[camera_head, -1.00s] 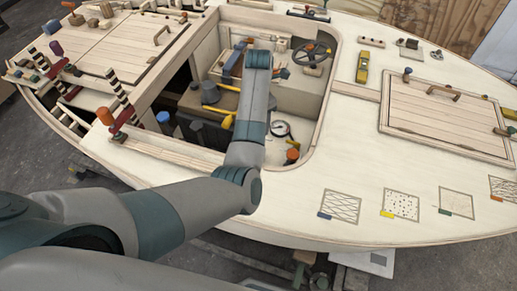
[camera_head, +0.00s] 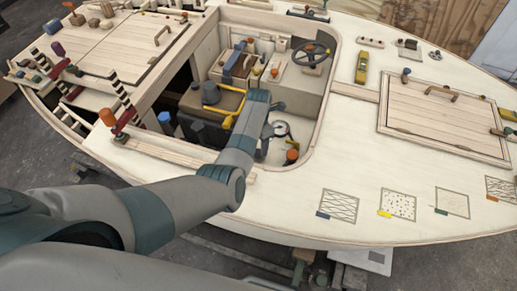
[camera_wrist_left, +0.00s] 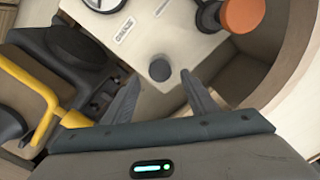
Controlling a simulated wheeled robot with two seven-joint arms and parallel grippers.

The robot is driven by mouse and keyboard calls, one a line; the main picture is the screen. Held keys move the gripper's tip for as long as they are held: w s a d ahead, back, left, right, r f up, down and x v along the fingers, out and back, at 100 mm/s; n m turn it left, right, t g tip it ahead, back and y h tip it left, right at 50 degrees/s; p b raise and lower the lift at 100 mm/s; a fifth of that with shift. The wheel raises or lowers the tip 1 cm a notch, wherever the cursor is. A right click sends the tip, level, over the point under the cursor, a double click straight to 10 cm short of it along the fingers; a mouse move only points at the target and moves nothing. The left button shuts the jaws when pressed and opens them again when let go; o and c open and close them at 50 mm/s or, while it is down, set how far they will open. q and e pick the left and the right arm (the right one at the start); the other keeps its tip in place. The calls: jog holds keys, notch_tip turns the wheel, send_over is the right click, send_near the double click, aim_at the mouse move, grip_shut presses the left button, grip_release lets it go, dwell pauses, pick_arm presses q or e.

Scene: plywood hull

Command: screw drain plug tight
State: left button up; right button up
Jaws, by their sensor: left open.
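The drain plug shows in the left wrist view as a small dark round cap (camera_wrist_left: 160,70) on a pale panel, near a small printed label (camera_wrist_left: 123,30). My left gripper (camera_wrist_left: 161,78) is open, with one finger on either side of the cap in the picture. Whether the fingers touch it or hang above it, I cannot tell. In the head view my left arm reaches into the cockpit, with its wrist bent down beside the round gauge (camera_head: 281,129). I cannot make out the plug there. My right gripper is not in view.
An orange knob (camera_wrist_left: 243,14) stands close to the plug, and also shows in the head view (camera_head: 292,155). A yellow bent rail (camera_wrist_left: 38,92) and a dark engine-like block (camera_wrist_left: 72,55) lie to the left. Cockpit walls surround the area; a steering wheel (camera_head: 311,54) is farther back.

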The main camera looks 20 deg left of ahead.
aim_at(258, 152)
pick_arm(q)
jog(key=shift+f, duration=2.15)
jog(key=c, duration=1.1)
